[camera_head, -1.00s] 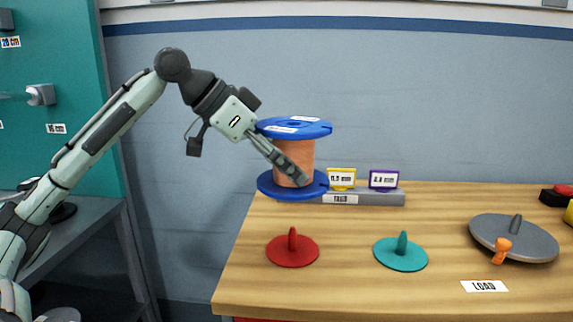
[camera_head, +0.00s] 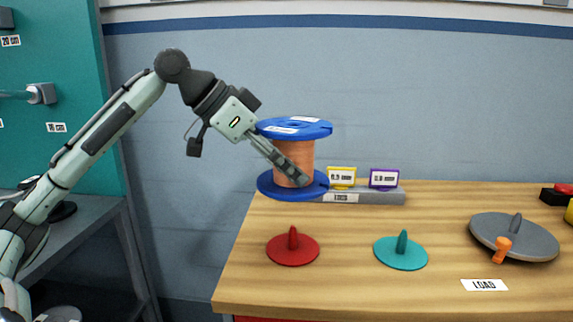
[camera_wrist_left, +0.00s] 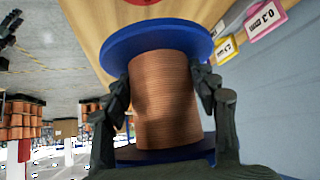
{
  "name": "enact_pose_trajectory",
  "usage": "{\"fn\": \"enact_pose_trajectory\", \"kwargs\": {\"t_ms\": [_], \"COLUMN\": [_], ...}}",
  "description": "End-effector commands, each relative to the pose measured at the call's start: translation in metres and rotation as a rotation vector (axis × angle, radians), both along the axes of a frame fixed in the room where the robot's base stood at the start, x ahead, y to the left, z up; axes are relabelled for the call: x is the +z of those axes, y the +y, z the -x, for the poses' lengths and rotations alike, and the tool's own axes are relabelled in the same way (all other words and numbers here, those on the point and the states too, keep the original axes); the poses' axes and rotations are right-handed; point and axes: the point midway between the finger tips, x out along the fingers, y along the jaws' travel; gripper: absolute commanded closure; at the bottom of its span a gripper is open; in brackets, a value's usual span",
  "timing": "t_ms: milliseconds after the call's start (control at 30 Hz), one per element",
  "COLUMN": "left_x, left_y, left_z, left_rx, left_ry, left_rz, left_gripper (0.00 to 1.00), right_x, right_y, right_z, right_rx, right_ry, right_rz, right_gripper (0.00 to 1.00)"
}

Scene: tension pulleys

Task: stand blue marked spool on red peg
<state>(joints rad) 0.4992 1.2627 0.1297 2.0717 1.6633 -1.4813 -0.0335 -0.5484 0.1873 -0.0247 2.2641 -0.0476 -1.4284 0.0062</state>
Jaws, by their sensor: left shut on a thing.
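The blue marked spool (camera_head: 300,152) has blue flanges and a copper-coloured winding, with white labels on its top flange. It is upright and appears to be held above the back left of the table. My left gripper (camera_head: 296,176) is shut on its winding; in the left wrist view the fingers lie on both sides of the spool (camera_wrist_left: 165,100). The red peg (camera_head: 293,240) stands on a round red base at the table's front left, lower in the picture than the spool. A bit of red (camera_wrist_left: 145,2) shows at the top of the left wrist view. My right gripper is not in view.
A teal peg (camera_head: 402,250) stands right of the red one. A grey disc with an orange clamp (camera_head: 502,250) lies further right, behind a LOAD label (camera_head: 484,286). A grey rack (camera_head: 375,197) with yellow and purple tags stands behind. Table between the pegs is clear.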

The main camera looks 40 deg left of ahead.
Motion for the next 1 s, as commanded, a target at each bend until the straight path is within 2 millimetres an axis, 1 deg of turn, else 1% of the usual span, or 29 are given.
{"fn": "enact_pose_trajectory", "kwargs": {"t_ms": [167, 500, 1000], "left_x": [0.003, 0.002, -0.013], "left_y": [0.0, 0.0, 0.0], "left_z": [0.0, 0.0, 0.0], "left_rx": [0.001, 0.001, 0.001], "left_ry": [-0.004, -0.005, -0.005], "left_rz": [0.001, 0.001, 0.001], "left_gripper": [0.97, 0.97, 0.97], "right_x": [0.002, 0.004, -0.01], "right_y": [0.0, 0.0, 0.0], "right_z": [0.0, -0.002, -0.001], "right_rx": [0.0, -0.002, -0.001], "right_ry": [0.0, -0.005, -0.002], "right_rz": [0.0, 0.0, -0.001], "right_gripper": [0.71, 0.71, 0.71]}}
